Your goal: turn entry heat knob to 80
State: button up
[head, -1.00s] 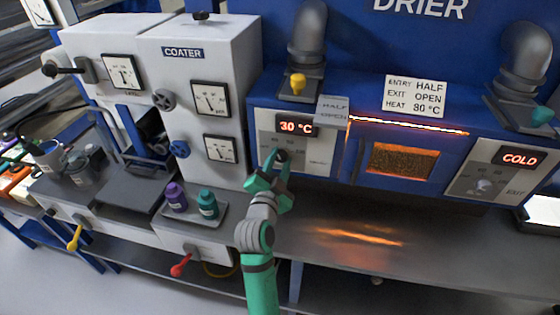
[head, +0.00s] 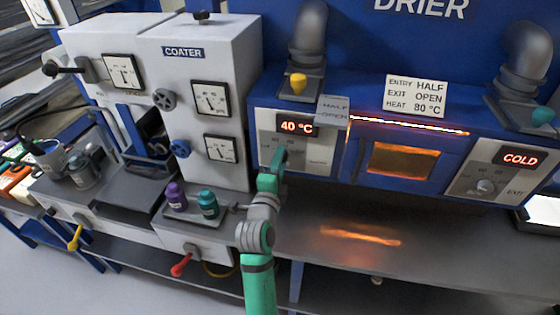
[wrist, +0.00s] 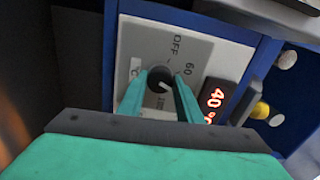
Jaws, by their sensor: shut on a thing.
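The entry heat knob is a dark round dial (wrist: 158,80) on a pale panel (wrist: 130,45) marked OFF and 60, seen in the wrist view. My gripper (wrist: 160,90) has its two green fingers on either side of the knob, shut on it. The knob's white pointer line is partly visible between the fingers. The entry display (head: 297,126) reads 40 °C in the head view and also shows in the wrist view (wrist: 215,100). In the head view my gripper (head: 279,158) covers the knob.
A sign (head: 415,96) reads entry half, exit open, heat 80 °C. The exit display (head: 519,159) reads COLD above its own knob (head: 484,186). A yellow knob (head: 297,84) sits above the entry panel. Purple (head: 176,197) and teal (head: 207,204) bottles stand on a tray left of my arm.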

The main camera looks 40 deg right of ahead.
jog(key=shift+f+m, duration=0.1)
jog(key=shift+m, duration=0.2)
dwell(0.4)
jog(key=o, duration=1)
jog(key=shift+o, duration=0.2)
jog(key=shift+s+a, duration=0.1)
jog(key=v, duration=1)
jog(key=shift+s+a, duration=0.2)
jog(key=shift+s, duration=0.05)
